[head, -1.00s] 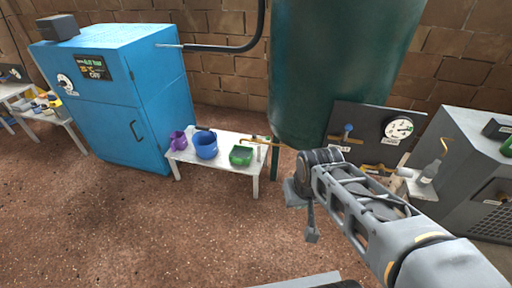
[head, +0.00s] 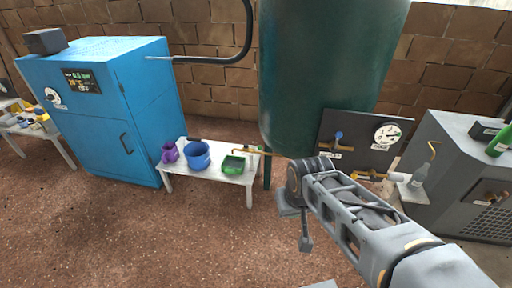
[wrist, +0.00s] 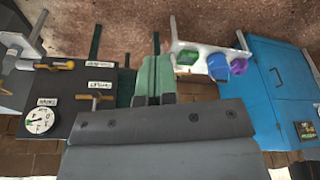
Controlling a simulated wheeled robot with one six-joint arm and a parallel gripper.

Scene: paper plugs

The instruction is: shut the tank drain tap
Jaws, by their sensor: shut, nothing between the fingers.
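The dark green tank (head: 325,75) stands against the brick wall. A thin brass pipe (head: 262,153) runs from near its foot towards a small white table. The labels are too small to read, so I cannot tell which is the drain tap. My gripper (wrist: 155,72) is shut and empty, apart from the taps. The wrist view is upside down and shows the panel (wrist: 75,115) at left.
The white table (head: 190,171) holds a purple jug (head: 169,152), a blue pot (head: 197,156) and a green tray (head: 233,164). A blue cabinet (head: 110,120) stands at left. A grey unit (head: 450,160) with bottles stands at right. The brown floor in front is clear.

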